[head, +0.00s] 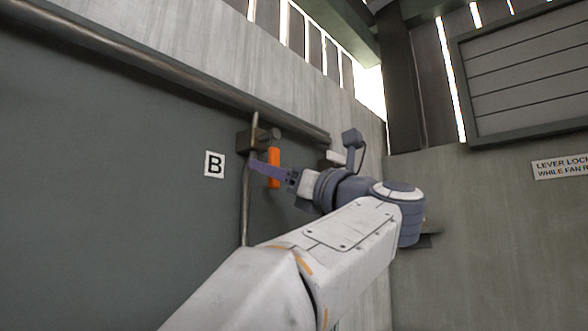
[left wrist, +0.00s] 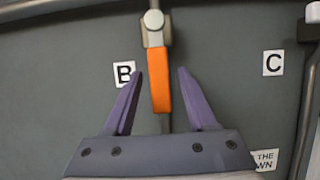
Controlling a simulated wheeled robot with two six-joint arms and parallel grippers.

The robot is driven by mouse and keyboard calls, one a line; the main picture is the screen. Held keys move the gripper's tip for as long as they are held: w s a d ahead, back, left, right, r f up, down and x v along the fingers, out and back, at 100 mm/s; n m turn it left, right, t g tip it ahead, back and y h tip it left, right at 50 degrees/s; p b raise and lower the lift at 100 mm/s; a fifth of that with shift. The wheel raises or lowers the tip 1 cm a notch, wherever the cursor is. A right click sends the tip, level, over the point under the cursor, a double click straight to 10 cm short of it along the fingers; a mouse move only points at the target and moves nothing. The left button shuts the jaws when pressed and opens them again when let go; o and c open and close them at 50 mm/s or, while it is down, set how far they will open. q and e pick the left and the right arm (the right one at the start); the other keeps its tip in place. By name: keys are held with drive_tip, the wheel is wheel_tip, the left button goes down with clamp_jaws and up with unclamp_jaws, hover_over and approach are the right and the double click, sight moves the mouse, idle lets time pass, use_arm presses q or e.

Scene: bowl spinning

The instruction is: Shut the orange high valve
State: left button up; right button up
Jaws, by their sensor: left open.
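The orange valve handle (head: 273,167) hangs from a grey valve body (head: 258,138) high on the wall, on a thin vertical pipe. In the left wrist view the orange handle (left wrist: 160,82) points straight down below its grey hub (left wrist: 154,22). My left gripper (head: 262,167) is at the handle's height in the head view. In the left wrist view its purple fingers (left wrist: 160,74) are spread apart, with the lower part of the handle between them and a gap on each side. I cannot tell the remaining depth to the handle. My right gripper is not in view.
A "B" label (head: 214,164) is on the wall left of the valve, and a "C" label (left wrist: 273,63) is to the right. A horizontal pipe (head: 180,75) runs above.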

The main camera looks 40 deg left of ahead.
use_arm(q)
clamp_jaws()
idle(1.3)
